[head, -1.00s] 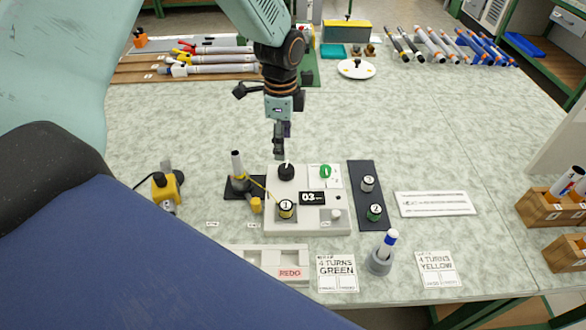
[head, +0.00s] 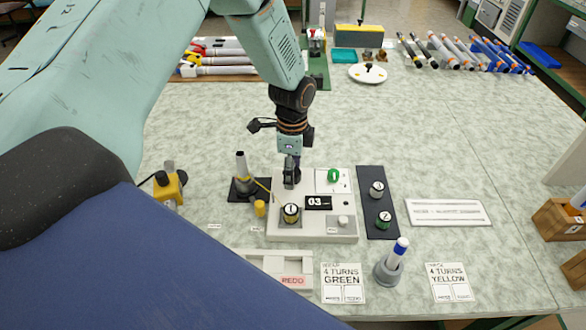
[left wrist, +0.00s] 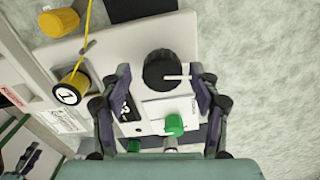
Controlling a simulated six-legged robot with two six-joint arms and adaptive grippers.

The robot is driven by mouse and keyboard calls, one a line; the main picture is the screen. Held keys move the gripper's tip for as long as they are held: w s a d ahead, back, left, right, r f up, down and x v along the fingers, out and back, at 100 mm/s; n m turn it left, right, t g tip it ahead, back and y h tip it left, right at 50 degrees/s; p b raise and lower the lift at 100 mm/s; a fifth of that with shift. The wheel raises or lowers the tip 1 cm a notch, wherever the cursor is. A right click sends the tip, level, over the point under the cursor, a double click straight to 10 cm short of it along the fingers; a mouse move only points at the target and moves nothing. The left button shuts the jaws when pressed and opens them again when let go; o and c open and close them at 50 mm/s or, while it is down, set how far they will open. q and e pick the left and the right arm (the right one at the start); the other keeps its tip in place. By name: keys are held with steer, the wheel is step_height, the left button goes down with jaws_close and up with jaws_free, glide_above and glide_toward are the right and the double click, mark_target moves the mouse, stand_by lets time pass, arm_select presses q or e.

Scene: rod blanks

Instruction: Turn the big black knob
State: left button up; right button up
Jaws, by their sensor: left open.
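The big black knob (left wrist: 158,70) with a white pointer sits on the white control box (left wrist: 180,35). In the left wrist view it lies between the two spread fingers of my left gripper (left wrist: 161,76), with a gap on the left and the pointer tip close to the right finger. I cannot tell whether that tip touches the finger. In the head view my left gripper (head: 291,180) points down over the knob and mostly hides it. The box (head: 330,230) also carries a green knob (head: 333,175) and a dark display (head: 318,202) reading 03. My right gripper is not in view.
A yellow-ringed piece marked 1 (head: 291,213) stands on the box. A dark cone-shaped stand (head: 242,175) and a small yellow cylinder (head: 260,208) are just left. A dark mat (head: 370,210) with two marked pieces lies right. A blue-capped pen in a grey holder (head: 388,268) stands in front.

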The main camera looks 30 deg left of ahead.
arm_select(q)
steer(key=shift+a, duration=0.1)
steer(key=shift+w, duration=0.1)
steer(key=shift+c, duration=0.8)
steer(key=shift+f, duration=0.1)
steer(key=shift+c, duration=1.3)
steer(key=c, duration=0.7)
steer(key=shift+r+n+p, duration=0.2)
steer(key=shift+n+p, duration=0.5)
steer(key=shift+p, duration=0.15)
steer(key=shift+c, duration=0.2)
steer(key=shift+f+n+p, duration=0.15)
steer(key=shift+n+p, duration=0.6)
steer(key=shift+n, duration=0.55)
steer(key=o, duration=1.2)
steer(key=shift+c, duration=0.2)
